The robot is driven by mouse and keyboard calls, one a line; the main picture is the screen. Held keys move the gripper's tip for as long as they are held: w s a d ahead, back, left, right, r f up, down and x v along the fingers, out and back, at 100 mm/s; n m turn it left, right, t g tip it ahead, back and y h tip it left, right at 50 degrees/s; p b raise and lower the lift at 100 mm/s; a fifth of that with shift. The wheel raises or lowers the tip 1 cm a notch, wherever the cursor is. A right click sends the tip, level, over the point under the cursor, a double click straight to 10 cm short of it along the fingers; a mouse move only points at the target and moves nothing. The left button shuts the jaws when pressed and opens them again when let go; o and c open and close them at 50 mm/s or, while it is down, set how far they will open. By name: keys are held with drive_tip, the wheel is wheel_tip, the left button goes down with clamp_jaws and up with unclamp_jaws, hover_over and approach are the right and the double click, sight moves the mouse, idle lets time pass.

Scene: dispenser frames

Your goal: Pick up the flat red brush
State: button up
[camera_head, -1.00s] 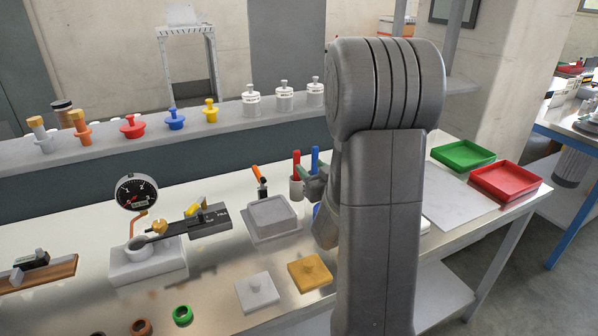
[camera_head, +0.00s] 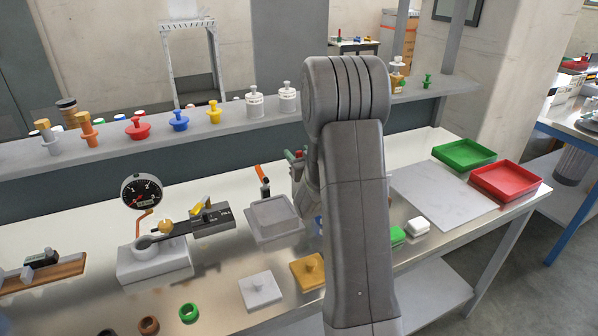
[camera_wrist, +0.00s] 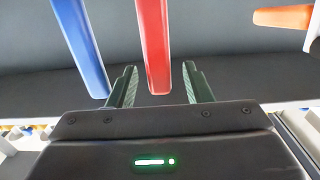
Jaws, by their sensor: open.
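The red brush (camera_wrist: 153,45) shows in the wrist view as a flat red bar between my two fingers, with a gap to each finger. My gripper (camera_wrist: 160,80) is open around it. A blue bar (camera_wrist: 78,42) stands just left of the left finger, outside the jaws. The holder of the brushes and the brush's lower end are hidden.
An orange-handled tool (camera_head: 262,174) stands left of my gripper and also shows in the wrist view (camera_wrist: 283,17). A grey square block (camera_head: 273,216) lies in front. A dial gauge (camera_head: 142,190) is further left. Green (camera_head: 464,154) and red (camera_head: 510,180) trays stand right.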

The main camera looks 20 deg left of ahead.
clamp_jaws()
